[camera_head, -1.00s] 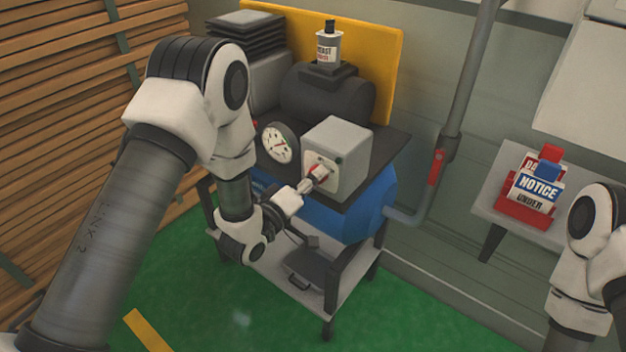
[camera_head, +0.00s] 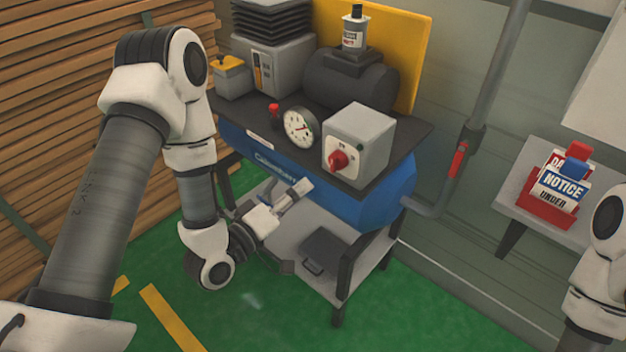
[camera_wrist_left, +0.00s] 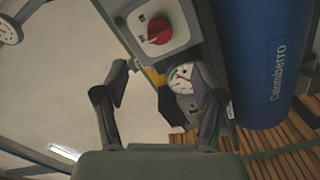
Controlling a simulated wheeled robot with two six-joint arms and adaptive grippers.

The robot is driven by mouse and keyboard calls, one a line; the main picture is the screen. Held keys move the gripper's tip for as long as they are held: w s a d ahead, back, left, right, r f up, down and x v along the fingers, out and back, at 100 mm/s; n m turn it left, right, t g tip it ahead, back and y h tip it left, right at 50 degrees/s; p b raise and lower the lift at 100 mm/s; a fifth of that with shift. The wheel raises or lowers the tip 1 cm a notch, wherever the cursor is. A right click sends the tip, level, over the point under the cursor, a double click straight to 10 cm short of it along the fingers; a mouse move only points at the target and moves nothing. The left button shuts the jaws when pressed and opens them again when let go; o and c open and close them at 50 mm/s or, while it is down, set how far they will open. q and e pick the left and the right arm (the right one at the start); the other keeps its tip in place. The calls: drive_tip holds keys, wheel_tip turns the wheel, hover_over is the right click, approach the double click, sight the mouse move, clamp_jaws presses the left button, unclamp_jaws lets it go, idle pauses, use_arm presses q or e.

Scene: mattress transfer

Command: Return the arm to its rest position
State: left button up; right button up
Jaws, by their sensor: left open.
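My left arm comes in from the left in the head view. Its gripper (camera_head: 299,190) is in front of the blue tank (camera_head: 372,204), below the grey switch box (camera_head: 372,138) with a red rotary knob (camera_head: 338,161). In the left wrist view the gripper (camera_wrist_left: 142,92) has its fingers apart with nothing held between them. The red knob (camera_wrist_left: 159,31) is beyond the fingertips, apart from them. The gauge (camera_wrist_left: 184,79) also shows there. My right arm is partly visible at the right edge of the head view; its gripper is out of view.
The compressor stands on a table with a lower shelf (camera_head: 366,267) and dark legs. A pipe with a red valve handle (camera_head: 458,160) is on the right. A side table (camera_head: 512,196) holds notice signs (camera_head: 563,188). Wooden slats (camera_head: 60,90) line the left. Green floor is open in front.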

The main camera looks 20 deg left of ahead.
use_arm(q)
drive_tip(key=shift+s, duration=0.2)
idle(0.3)
drive_tip(key=s+f+m+g+y, duration=0.2)
drive_tip(key=s+f+g, duration=0.35)
drive_tip(key=f, duration=0.55)
drive_tip(key=s+f+m+g+y, duration=0.15)
drive_tip(key=s+f+g, duration=0.35)
drive_tip(key=f, duration=0.5)
drive_tip(key=s+a+f+m+g+y, duration=0.1)
drive_tip(key=s+f+m+g, duration=0.1)
drive_tip(key=s, duration=0.4)
drive_tip(key=s+a+f+m+g+y, duration=0.1)
drive_tip(key=s+a+f+m+g, duration=0.1)
drive_tip(key=s, duration=0.5)
drive_tip(key=shift+s+a+f+g+y, duration=0.2)
drive_tip(key=shift+f+g+y, duration=0.15)
drive_tip(key=shift+f+g, duration=0.7)
drive_tip(key=shift+r, duration=0.2)
